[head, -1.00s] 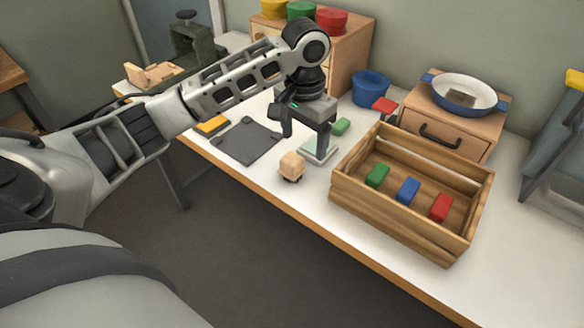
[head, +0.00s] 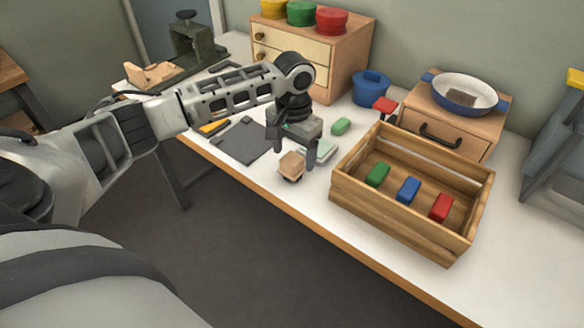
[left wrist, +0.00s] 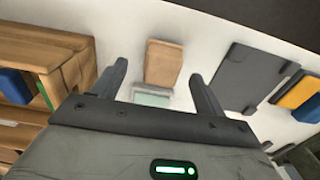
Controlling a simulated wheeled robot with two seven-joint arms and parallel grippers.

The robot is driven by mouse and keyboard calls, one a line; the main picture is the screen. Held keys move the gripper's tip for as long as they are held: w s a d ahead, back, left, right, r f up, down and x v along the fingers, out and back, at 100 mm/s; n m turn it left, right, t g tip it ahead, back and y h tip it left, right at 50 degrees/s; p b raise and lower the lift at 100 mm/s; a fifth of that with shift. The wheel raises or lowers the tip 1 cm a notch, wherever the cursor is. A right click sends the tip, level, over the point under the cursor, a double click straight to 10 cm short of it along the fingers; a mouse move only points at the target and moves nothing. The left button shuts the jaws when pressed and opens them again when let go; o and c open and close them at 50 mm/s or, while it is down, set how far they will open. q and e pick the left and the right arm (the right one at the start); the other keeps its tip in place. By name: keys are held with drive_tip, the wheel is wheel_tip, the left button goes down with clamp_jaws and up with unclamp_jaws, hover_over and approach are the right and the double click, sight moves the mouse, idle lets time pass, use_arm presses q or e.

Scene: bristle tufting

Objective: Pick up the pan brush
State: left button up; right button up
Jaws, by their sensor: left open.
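The pan brush (head: 291,164), a small light-wood block with dark bristles under it, stands near the front edge of the table. My left gripper (head: 295,157) is open, its fingers pointing down just above and behind the brush. In the left wrist view the brush (left wrist: 163,63) lies just ahead of the gap between the open fingertips (left wrist: 157,70). Nothing is held. My right gripper is in neither view.
A wooden crate (head: 401,233) with green, blue and red blocks stands close on the right. A pale green pad (head: 322,151) lies behind the fingers. A dark grey mat (head: 240,143) lies to the left. A green block (head: 341,126) sits farther back.

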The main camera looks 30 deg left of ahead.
sight(292, 158)
use_arm(q)
wheel_tip(292, 158, down, 5)
drive_tip(key=shift+s+a+r, duration=0.1)
drive_tip(key=shift+a+r, duration=0.05)
drive_tip(key=c, duration=1.1)
drive_tip(key=shift+r, duration=0.1)
